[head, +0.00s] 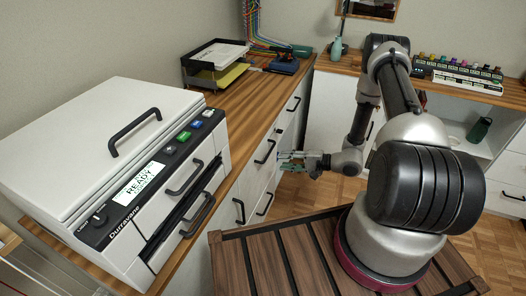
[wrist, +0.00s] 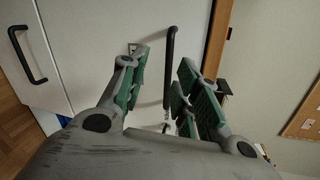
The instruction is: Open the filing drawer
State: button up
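A bank of white drawers with black bar handles stands under the wooden desk. No readable label tells me which is the filing drawer. My gripper (head: 281,162) is open and empty, in front of the drawer fronts, close to a black handle (head: 265,152). In the wrist view a black handle (wrist: 171,48) on a white front (wrist: 90,35) lies between the two green-padded fingers, with gaps on both sides. I cannot tell whether the fingertips reach past the bar. Another handle (wrist: 28,55) shows at the left there. The drawer fronts in view look shut.
A large white machine (head: 85,140) with its own handles stands on the desk at the left. A paper tray (head: 215,62) and cables are farther back. A shelf unit with a green bottle (head: 480,130) is at the right. Open wood floor (head: 310,190) lies before the drawers.

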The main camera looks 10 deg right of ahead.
aim_at(269, 152)
jog(key=w+a, duration=0.2)
jog(key=w+a+n+t, duration=0.1)
jog(key=w+a, duration=0.1)
jog(key=w+a+n, duration=0.1)
jog(key=w, duration=0.1)
jog(key=shift+w+a+f, duration=0.35)
jog(key=shift+a, duration=0.05)
grip_shut()
